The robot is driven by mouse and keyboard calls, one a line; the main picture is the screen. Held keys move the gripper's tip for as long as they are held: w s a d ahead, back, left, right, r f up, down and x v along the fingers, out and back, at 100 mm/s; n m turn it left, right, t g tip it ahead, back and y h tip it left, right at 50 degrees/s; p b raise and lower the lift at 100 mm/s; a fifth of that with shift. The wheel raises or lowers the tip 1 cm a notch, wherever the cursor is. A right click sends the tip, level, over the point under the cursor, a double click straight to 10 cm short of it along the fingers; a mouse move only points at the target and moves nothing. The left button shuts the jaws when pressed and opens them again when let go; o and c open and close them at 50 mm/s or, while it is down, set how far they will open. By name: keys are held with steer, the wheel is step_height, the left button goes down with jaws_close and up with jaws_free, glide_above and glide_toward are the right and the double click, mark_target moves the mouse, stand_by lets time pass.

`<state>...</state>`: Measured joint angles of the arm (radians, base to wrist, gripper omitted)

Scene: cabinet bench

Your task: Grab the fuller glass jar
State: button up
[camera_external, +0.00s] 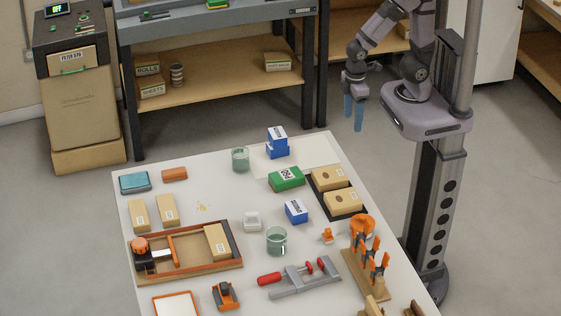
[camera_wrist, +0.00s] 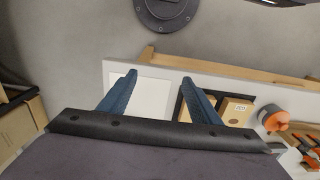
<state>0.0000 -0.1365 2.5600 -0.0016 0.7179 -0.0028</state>
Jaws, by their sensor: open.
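Two glass jars stand upright on the white table in the external view. The other jar (camera_external: 276,241) is nearer the front, behind the grey clamp with red handles. Both look greenish; the front one seems filled higher, but the levels are hard to compare at this size. My gripper (camera_external: 354,113) is open and empty, beyond the table's back right edge and well away from both jars. Its blue fingers (camera_wrist: 155,85) show spread apart in the wrist view, with no jar visible there.
A blue box (camera_external: 296,211), a clear small container (camera_external: 253,221) and the clamp (camera_external: 300,278) surround the front jar. A black tray with tan boxes (camera_external: 343,202) lies at right.

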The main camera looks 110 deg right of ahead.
steer(key=o, duration=0.3)
steer(key=shift+r, duration=0.1)
